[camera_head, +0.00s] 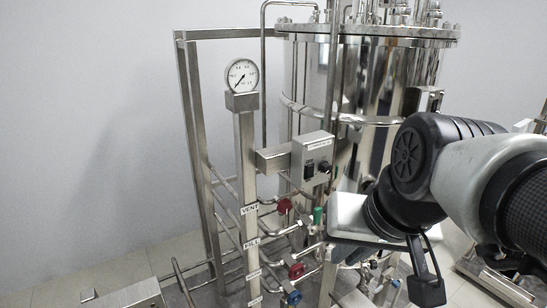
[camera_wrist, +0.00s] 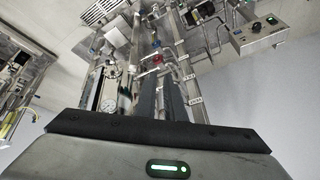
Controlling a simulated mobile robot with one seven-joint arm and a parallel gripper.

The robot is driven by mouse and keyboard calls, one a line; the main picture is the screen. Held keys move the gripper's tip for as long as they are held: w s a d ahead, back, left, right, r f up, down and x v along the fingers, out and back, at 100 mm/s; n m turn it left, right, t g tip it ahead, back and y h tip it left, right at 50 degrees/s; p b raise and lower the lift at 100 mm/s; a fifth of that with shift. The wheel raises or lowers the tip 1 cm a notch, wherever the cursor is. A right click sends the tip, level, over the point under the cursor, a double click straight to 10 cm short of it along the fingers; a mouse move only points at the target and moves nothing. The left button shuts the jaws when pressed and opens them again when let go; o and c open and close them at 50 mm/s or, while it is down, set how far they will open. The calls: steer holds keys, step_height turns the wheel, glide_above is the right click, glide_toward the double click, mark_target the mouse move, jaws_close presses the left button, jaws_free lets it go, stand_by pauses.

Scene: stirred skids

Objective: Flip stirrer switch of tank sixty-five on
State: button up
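In the head view, a grey switch box (camera_head: 312,158) is fixed beside the steel tank (camera_head: 395,80). It has a black switch (camera_head: 309,171) and a dark round knob (camera_head: 324,167) on its front. The label above them is too small to read. My gripper (camera_head: 345,222) is in front of the tank, lower right of the box and apart from it in the picture. Its fingertips do not show clearly there. In the wrist view, my gripper (camera_wrist: 161,92) shows two dark fingers close together, with nothing clearly between them. Whether they touch is unclear.
A gauge (camera_head: 241,75) tops a post with labels such as VENT. Red (camera_head: 284,206), green (camera_head: 318,215) and blue (camera_head: 293,297) valve handles sit among pipes below the box. In the wrist view, a control box (camera_wrist: 258,36) with a green light is upper right. Floor shows at left.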

steer(key=w+r+m, duration=0.1)
steer(key=w, duration=0.1)
steer(key=w+d+r+m+y, duration=0.1)
steer(key=w+m, duration=0.1)
steer(key=w+r+m, duration=0.1)
steer(key=w, duration=0.1)
steer(key=shift+d+r+m+y+b, duration=0.1)
steer(key=shift+d+m+y+b, duration=0.05)
steer(key=shift+m+y+b, duration=0.2)
jaws_close()
steer(key=w+d+r+m+t+y, duration=0.1)
steer(key=w+d+r+m, duration=0.1)
steer(key=w+m, duration=0.1)
steer(key=w+d+r+m+t+b, duration=0.1)
steer(key=w+d+r+m, duration=0.1)
steer(key=w, duration=0.3)
steer(key=shift+w+d+r+m+y, duration=0.35)
steer(key=shift+r+m, duration=0.1)
steer(key=shift+r, duration=0.15)
glide_toward(310, 172)
steer(key=shift+s+d+f+x, duration=0.35)
steer(key=shift+f+x, duration=0.1)
steer(key=shift+x, duration=2.85)
steer(key=shift+p, duration=0.3)
steer(key=shift+f, duration=0.1)
